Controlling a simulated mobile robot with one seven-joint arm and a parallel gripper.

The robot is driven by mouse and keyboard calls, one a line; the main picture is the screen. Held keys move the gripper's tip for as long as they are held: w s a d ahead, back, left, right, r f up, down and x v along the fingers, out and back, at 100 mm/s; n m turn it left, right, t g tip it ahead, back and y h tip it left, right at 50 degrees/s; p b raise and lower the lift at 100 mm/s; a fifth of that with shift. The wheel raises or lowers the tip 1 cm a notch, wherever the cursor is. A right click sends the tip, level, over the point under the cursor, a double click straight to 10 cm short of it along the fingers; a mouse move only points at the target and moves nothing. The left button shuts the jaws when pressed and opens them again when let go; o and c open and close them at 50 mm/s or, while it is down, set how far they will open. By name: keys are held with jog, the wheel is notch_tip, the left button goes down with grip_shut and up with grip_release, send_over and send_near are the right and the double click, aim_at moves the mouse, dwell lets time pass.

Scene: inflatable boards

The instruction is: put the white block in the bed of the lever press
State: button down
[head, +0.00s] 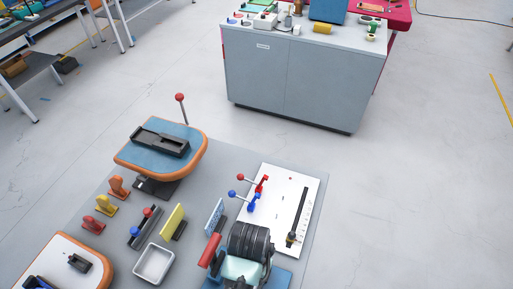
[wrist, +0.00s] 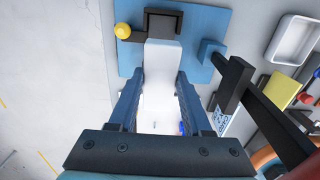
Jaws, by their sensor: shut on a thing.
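The white block (wrist: 163,62) is in the wrist view, between the two blue fingers of my gripper (wrist: 160,90), which is shut on it. The block's far end meets or overlaps the black bed (wrist: 164,22) of the lever press; I cannot tell whether it is in the bed or above it. The press has a blue base (wrist: 206,20), a yellow knob (wrist: 123,30) and a dark lever arm (wrist: 275,125). In the head view, my black wrist covers much of the press; its red handle (head: 210,250) and a blue base part (head: 278,280) show. Fingers and block are hidden there.
A white board (head: 262,215) with small red and blue levers lies beyond the press. A blue plate (head: 215,216), yellow plate (head: 173,221) and white tray (head: 153,264) stand to its left. An orange-edged blue board (head: 190,148) with a red-knobbed lever is farther back.

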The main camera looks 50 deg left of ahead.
jog(key=f, duration=0.4)
jog(key=shift+s+d+f, duration=0.1)
jog(key=shift+s+d, duration=0.15)
jog(key=shift+s, duration=0.15)
jog(key=shift+w+a+f+p, duration=0.1)
jog(key=shift+f+p, duration=0.25)
jog(key=shift+f, duration=2.1)
jog(key=shift+f, duration=0.2)
jog(key=shift+c, duration=1.7)
grip_release()
jog(key=shift+r, duration=0.15)
notch_tip(320, 180, up, 12)
jog(key=shift+r, duration=0.1)
